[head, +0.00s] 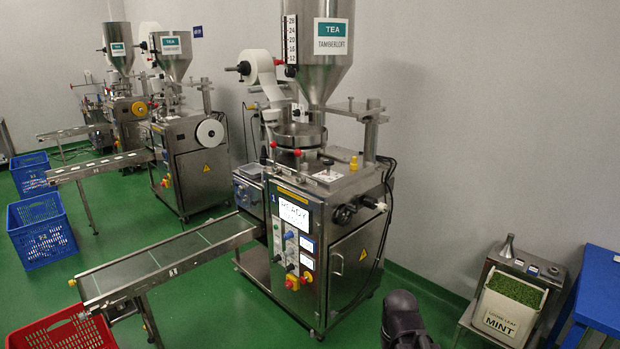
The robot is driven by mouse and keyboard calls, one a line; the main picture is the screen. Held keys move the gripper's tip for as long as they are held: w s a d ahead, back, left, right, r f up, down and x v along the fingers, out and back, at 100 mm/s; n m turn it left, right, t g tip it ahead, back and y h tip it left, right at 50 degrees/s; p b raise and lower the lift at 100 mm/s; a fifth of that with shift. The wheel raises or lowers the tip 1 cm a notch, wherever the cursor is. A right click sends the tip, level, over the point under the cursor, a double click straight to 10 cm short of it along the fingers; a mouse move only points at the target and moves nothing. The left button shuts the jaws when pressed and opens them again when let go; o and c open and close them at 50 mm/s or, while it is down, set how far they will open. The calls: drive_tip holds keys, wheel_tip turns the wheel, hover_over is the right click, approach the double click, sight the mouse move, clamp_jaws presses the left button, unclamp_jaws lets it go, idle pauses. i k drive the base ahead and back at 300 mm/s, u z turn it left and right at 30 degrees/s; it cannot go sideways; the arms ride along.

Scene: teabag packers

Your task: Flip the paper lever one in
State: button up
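The nearest teabag packer (305,205) stands in the middle of the head view, with a white paper roll (258,68) high on its left side. Small red-knobbed parts show below the roll, one red knob (272,145) on a stem and another red knob (297,153) by the round turntable. I cannot tell which part is the paper lever, or its position. The front panel has a lit screen (295,215) that seems to read READY, above several coloured knobs. A dark rounded part, probably of my arm, shows at the bottom edge. My gripper's fingers are not in view.
An outfeed conveyor (165,258) runs from the packer to the lower left, above a red crate (62,331). A mint bin (508,308) and a blue table (600,292) stand at right. Green floor is open before the packer. Similar packers stand behind.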

sight(273, 145)
drive_tip(key=u, duration=0.25)
drive_tip(key=i, duration=0.85)
drive_tip(key=u, duration=0.3)
drive_tip(key=k, duration=0.7)
drive_tip(key=u, duration=0.35)
drive_tip(key=i, duration=1.65)
drive_tip(key=z, duration=0.5)
